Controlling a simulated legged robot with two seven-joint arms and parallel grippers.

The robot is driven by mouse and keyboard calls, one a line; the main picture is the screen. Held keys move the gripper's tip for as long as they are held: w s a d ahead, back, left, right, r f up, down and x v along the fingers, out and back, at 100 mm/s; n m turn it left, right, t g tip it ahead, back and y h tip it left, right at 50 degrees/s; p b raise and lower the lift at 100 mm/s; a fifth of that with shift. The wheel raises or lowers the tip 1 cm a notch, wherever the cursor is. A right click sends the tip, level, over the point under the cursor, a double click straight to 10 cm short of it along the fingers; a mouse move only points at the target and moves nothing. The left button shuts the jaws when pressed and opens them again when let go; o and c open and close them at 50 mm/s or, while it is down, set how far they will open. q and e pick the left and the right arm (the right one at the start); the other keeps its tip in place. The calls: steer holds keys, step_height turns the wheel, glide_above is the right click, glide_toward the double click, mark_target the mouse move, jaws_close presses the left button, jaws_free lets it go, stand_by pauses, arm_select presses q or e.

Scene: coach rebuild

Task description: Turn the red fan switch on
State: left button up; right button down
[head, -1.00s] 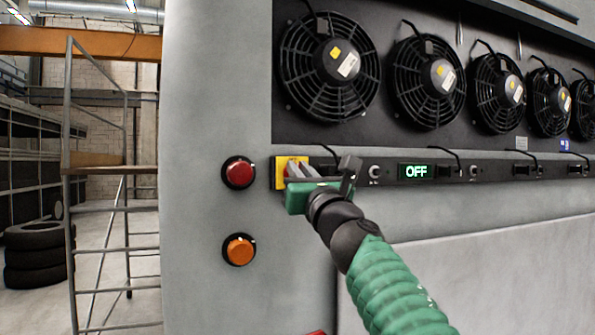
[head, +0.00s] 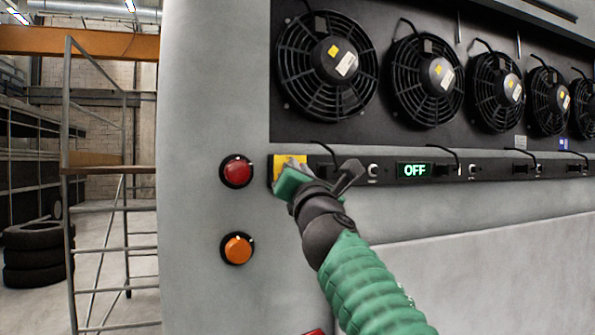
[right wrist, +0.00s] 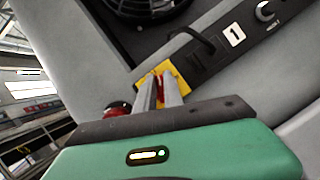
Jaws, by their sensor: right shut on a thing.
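The red fan switch (right wrist: 167,68) sits on a yellow plate (right wrist: 181,80) at the left end of the black control strip; the yellow plate also shows in the head view (head: 281,162). My right gripper (right wrist: 161,88) is at the plate, with its fingers shut on the red switch. The fingers hide most of the switch in the right wrist view, and my gripper hides it in the head view. The green display (head: 415,170) on the strip reads OFF. My left gripper is in neither view.
A red round button (head: 237,171) and an orange one (head: 238,249) are on the grey panel left of my right gripper. Several black fans (head: 327,66) line the recess above the strip. A small knob (head: 373,171) sits farther right on the strip.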

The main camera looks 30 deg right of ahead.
steer(key=shift+d+f+m+g+h+p, duration=0.1)
steer(key=shift+m+g+h+p, duration=0.25)
steer(key=shift+m+g+p, duration=1.4)
steer(key=shift+f+m+g+h+p, duration=0.15)
steer(key=shift+m+h, duration=0.15)
steer(key=shift+m, duration=2.95)
steer(key=shift+d+f+m+g+h+p, duration=0.1)
steer(key=shift+m+g+h+p, duration=0.5)
steer(key=shift+m, duration=1.9)
steer(key=shift+f+g+y, duration=0.15)
steer(key=shift+g+y, duration=0.2)
steer(key=shift+g, duration=0.05)
steer(key=c, duration=1.5)
jaws_free()
steer(key=shift+o, duration=0.2)
steer(key=shift+s+a, duration=0.1)
